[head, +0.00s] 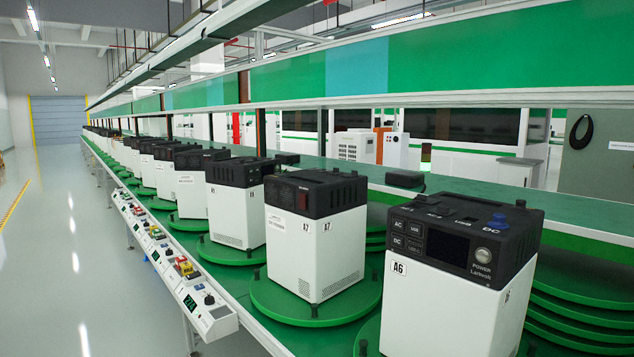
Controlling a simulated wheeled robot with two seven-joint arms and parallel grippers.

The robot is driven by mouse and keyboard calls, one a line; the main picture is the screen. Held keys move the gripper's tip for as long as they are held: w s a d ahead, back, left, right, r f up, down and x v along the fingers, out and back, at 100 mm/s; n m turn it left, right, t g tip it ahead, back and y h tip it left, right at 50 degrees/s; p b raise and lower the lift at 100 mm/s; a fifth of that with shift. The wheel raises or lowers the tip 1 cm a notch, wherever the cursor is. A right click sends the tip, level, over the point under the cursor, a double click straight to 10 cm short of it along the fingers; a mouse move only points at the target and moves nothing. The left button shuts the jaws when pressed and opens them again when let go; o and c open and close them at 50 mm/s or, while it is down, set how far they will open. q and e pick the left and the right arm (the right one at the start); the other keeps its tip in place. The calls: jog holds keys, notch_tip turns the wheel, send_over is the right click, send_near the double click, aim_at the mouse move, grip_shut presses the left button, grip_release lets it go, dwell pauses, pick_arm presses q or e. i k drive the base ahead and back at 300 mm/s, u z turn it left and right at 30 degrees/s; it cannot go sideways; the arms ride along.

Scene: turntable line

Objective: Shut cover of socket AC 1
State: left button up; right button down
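The nearest power unit, marked A6 (435,312), stands at the lower right, with a white body and a black head (408,263). Its front has AC, USB and DC buttons, a dark screen (447,247) and a round POWER button (487,255). Dark raised socket parts show on its top at a shallow angle. A blue piece (497,221) stands up at the top right. I cannot tell which part is the cover of socket AC 1, or whether it is open. Neither of my grippers is in view.
Unit A7 (318,250) stands behind on a green turntable (262,300), with more units receding left. A control strip (207,312) runs along the line's left edge. Stacked green discs (575,320) lie right of A6. A dark object (405,180) rests on the back ledge. The left floor is clear.

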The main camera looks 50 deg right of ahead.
aim_at(420, 197)
jog(key=i, duration=2.15)
jog(key=z, duration=4.25)
